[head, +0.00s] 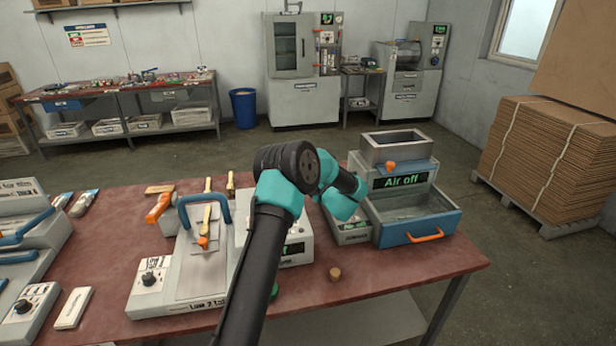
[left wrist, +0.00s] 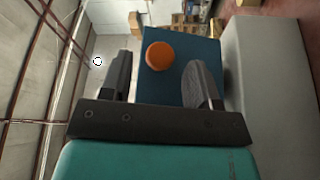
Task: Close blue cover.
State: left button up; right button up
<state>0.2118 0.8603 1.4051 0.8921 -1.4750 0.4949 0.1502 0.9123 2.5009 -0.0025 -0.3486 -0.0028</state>
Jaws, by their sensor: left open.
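A blue panel (left wrist: 165,90) with a round orange knob (left wrist: 155,55) fills the middle of the left wrist view; it looks like the blue cover. My left gripper (left wrist: 155,72) is open, its dark fingers on either side of the knob in that picture; I cannot tell whether they touch it. In the head view my black and teal arm hides part of the table, and the fingertips do not show. The blue and grey machine marked "Air off" (head: 400,181) stands just right of the arm, with an orange knob (head: 391,166) at its top front. My right gripper is not seen.
A blue drawer (head: 430,222) with an orange handle sticks out at the machine's front.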

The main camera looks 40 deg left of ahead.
pick_arm(q)
jog(key=shift+x, duration=0.9)
jog(key=shift+c, duration=0.2)
grip_shut()
